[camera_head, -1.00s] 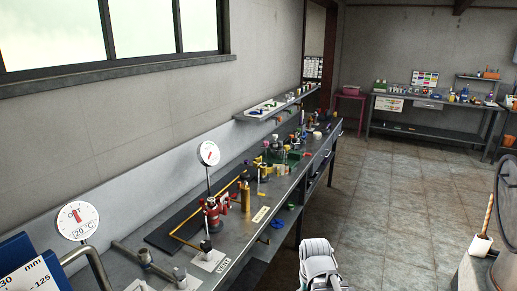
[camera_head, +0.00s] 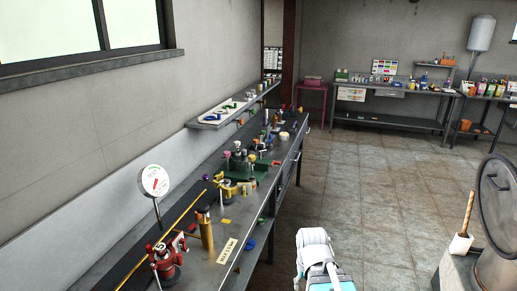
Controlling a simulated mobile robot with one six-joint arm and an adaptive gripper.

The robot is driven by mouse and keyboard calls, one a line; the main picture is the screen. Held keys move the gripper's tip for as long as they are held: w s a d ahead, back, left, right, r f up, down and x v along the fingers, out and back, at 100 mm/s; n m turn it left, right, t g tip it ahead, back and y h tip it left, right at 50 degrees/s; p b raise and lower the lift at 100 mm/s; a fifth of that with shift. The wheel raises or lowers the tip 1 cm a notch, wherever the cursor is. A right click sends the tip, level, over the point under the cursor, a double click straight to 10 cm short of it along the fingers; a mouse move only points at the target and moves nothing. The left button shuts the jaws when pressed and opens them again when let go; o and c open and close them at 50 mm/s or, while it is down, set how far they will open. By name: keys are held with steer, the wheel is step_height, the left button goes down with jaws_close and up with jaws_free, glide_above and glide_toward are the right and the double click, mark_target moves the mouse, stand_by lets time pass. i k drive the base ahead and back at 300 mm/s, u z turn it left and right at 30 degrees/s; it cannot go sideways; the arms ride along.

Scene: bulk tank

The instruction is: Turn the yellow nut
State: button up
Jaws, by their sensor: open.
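No yellow nut can be made out for certain at this size. A yellow fitting (camera_head: 229,189) sits on the long grey bench (camera_head: 283,183), beside a green tray (camera_head: 262,178). A small flat yellow piece (camera_head: 226,222) lies on the bench nearer to me. A brass-coloured cylinder (camera_head: 206,234) stands upright close to a red valve-like device (camera_head: 165,262). My white arm shows at the bottom centre, right of the bench and over the floor. My gripper is not visible.
A round white dial (camera_head: 154,181) stands on a post at the bench's wall side. A wall shelf (camera_head: 232,108) hangs above the bench. A large round metal lid (camera_head: 497,205) rises at right. The tiled floor (camera_head: 375,190) between is clear. More benches stand at the back.

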mark_target(251, 157)
steer(key=z, duration=0.25)
steer(key=i, duration=1.6)
steer(key=z, duration=0.3)
